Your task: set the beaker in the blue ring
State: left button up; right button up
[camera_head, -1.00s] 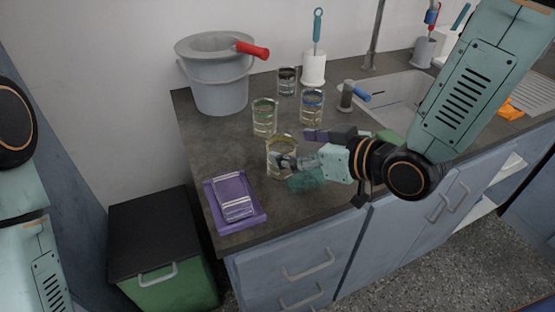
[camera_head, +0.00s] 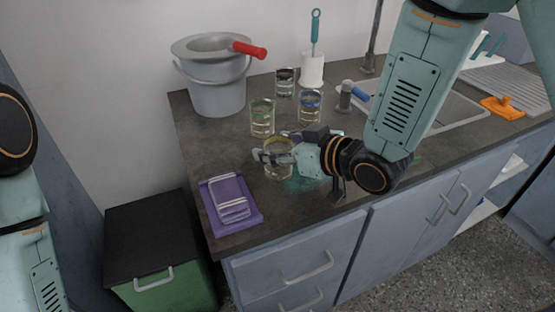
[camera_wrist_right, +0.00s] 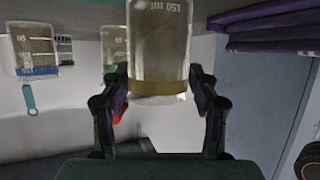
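A clear beaker with a yellowish band (camera_head: 279,165) stands on the counter near its front. My right gripper (camera_head: 275,156) is around it, and in the right wrist view the fingers lie against both sides of the beaker (camera_wrist_right: 158,50). A teal patch (camera_head: 303,185) lies on the counter beside the beaker, partly hidden by my gripper; I cannot tell whether it is a ring. No clear blue ring shows on the counter. My left gripper is not in view.
Behind stand a green-banded beaker (camera_head: 262,118), a blue-banded beaker (camera_head: 310,107) and a dark-banded beaker (camera_head: 286,83). A grey bucket (camera_head: 213,88) stands at the back left. A purple tray (camera_head: 251,216) lies front left. The sink (camera_head: 440,112) is right.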

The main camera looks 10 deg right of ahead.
jog(key=shift+d, duration=0.15)
jog(key=c, duration=0.8)
notch_tip(320, 180, up, 10)
jog(key=p, duration=0.4)
